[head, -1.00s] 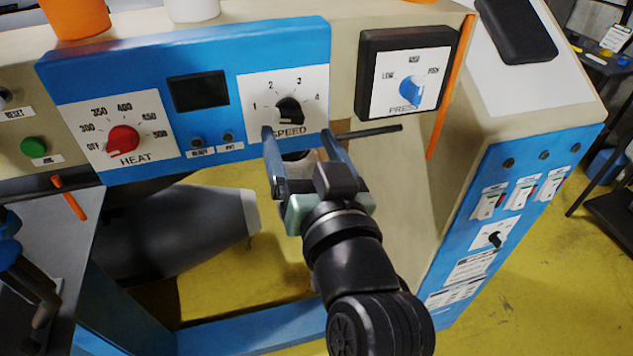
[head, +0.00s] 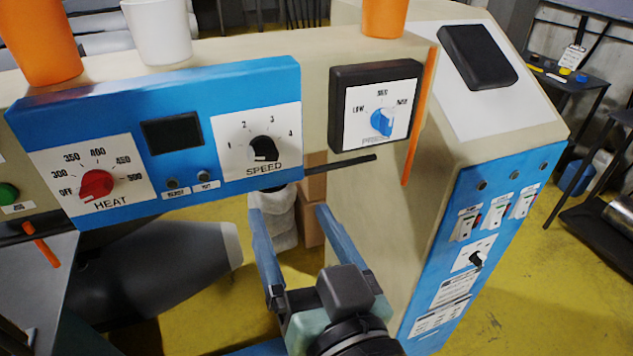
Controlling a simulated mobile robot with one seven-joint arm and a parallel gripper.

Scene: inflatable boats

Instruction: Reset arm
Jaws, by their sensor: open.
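My gripper (head: 287,208) is at the lower middle of the head view, in front of and below the blue control panel. Its two blue fingers are spread apart and nothing is between them. The fingertips sit below the black speed knob (head: 263,149) and are apart from it. The red heat knob (head: 96,185) is on the left of the same panel (head: 230,95). The blue press knob (head: 381,122) is on a black-framed plate to the right. Much of my arm is below the picture.
A dark rod (head: 340,164) sticks out right of the speed knob. An orange bar (head: 418,120) stands along the machine's edge. Orange cups (head: 40,45) and a white cup (head: 160,32) stand on top. A switch panel (head: 475,240) is at right. Yellow floor lies beyond.

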